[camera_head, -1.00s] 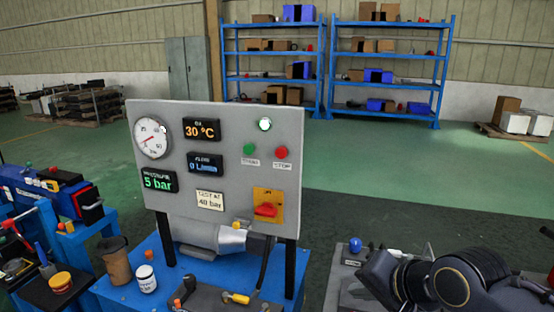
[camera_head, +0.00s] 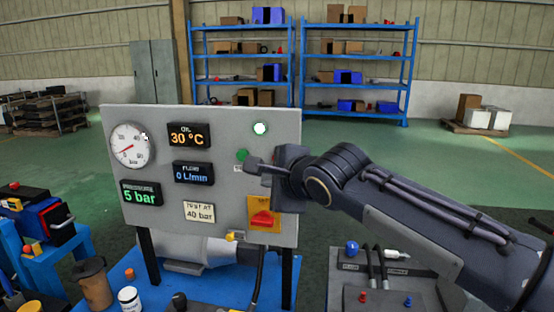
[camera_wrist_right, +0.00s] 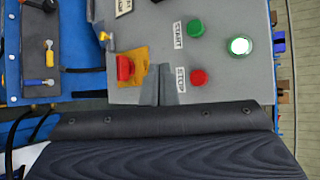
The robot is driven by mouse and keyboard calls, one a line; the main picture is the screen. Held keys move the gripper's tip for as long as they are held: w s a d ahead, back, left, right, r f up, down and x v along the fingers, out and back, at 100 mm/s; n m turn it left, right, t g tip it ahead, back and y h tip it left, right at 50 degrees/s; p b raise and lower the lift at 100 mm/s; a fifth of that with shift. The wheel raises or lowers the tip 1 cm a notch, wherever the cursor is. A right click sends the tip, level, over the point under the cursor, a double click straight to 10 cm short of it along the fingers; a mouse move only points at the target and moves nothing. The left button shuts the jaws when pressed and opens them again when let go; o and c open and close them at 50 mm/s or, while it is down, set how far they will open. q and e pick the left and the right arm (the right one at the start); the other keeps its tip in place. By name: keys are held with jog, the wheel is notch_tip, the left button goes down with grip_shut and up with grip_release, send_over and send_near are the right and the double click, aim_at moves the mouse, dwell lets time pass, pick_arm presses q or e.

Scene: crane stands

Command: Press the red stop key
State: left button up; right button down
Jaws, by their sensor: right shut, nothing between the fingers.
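The grey control panel (camera_head: 225,205) stands upright. My right gripper (camera_head: 252,165) is shut and empty, in front of the panel's right part. In the head view it covers the red stop key, and the green start key (camera_head: 242,155) shows just left of it. In the right wrist view the red stop key (camera_wrist_right: 198,77) is in plain sight beside its STOP label. The shut fingers (camera_wrist_right: 157,86) lie to the left of the key there, between it and the red rotary switch (camera_wrist_right: 124,67). I cannot tell whether they touch the panel. My left gripper is not in view.
The red switch on its yellow plate (camera_head: 263,217) sits below my right gripper. A white lit lamp (camera_head: 260,128) is above it. A brown cup (camera_head: 93,284) and a white jar (camera_head: 129,299) stand in front of the panel. A grey bench with fittings (camera_head: 375,290) is at right.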

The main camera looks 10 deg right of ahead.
jog(key=w+d+p, duration=0.3)
jog(key=w+p, duration=0.4)
jog(key=w, duration=0.1)
jog(key=shift+d, duration=0.25)
jog(key=shift+w, duration=0.15)
dwell(2.0)
jog(key=shift+w+d, duration=0.15)
jog(key=shift+w, duration=0.15)
jog(key=shift+w+d, duration=0.2)
jog(key=shift+w, duration=0.25)
dwell(0.7)
jog(key=shift+s, duration=0.1)
jog(key=shift+s+a, duration=0.35)
jog(key=shift+s, duration=0.4)
